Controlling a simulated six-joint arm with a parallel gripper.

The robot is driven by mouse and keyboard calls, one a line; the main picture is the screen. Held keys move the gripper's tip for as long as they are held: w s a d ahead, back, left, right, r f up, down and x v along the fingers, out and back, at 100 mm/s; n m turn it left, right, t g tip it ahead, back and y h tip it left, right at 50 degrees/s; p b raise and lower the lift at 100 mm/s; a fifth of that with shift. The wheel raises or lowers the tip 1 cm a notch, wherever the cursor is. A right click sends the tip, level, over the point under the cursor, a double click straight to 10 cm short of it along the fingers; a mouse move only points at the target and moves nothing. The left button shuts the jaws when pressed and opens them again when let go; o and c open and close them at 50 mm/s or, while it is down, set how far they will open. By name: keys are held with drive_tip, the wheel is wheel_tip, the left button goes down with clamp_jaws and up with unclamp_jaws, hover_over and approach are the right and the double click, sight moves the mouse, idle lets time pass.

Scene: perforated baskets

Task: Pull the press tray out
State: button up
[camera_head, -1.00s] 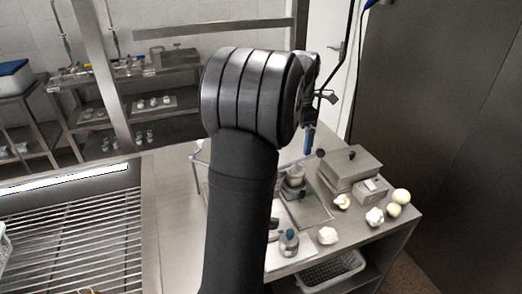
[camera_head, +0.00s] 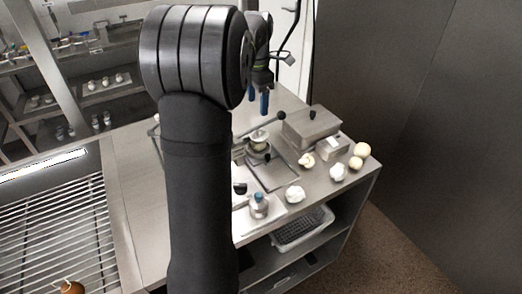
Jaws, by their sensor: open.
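A small press (camera_head: 258,141) with a round cup stands on the steel worktop, partly hidden behind my arm. A bar with a black knob (camera_head: 281,115) rises beside it. A flat grey metal tray (camera_head: 273,174) lies in front of the press; I cannot tell for sure that it is the press tray. My gripper (camera_head: 257,98), with blue fingertips, is open and empty. It points down above and behind the press, apart from the tray.
A lidded metal box (camera_head: 312,127) stands to the right, with a smaller box (camera_head: 332,146) beside it. Several pale round pieces (camera_head: 295,194) lie near the front edge. A blue-topped jar (camera_head: 259,205) stands left of them. A perforated basket (camera_head: 302,229) sits on the shelf below.

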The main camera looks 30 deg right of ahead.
sight(268, 155)
drive_tip(key=shift+s+r+m, duration=0.15)
drive_tip(key=shift+s+m, duration=0.3)
drive_tip(key=shift+m, duration=0.35)
drive_tip(key=c, duration=0.3)
drive_tip(key=s+m, duration=0.1)
drive_tip(key=m, duration=0.1)
drive_tip(key=s+m, duration=0.1)
drive_tip(key=m, duration=0.2)
drive_tip(key=s+m, duration=0.1)
drive_tip(key=m, duration=0.1)
drive_tip(key=shift+s+a+r, duration=0.1)
drive_tip(key=shift+s+r, duration=0.2)
drive_tip(key=shift+s, duration=0.1)
drive_tip(key=shift+c, duration=1)
drive_tip(key=f+m, duration=0.1)
drive_tip(key=f, duration=0.4)
drive_tip(key=f+m, duration=0.1)
drive_tip(key=f, duration=0.5)
drive_tip(key=s+f+m, duration=0.1)
drive_tip(key=f, duration=0.5)
drive_tip(key=shift+d+f, duration=0.15)
drive_tip(key=shift+d, duration=0.05)
drive_tip(key=shift+c, duration=0.4)
clamp_jaws()
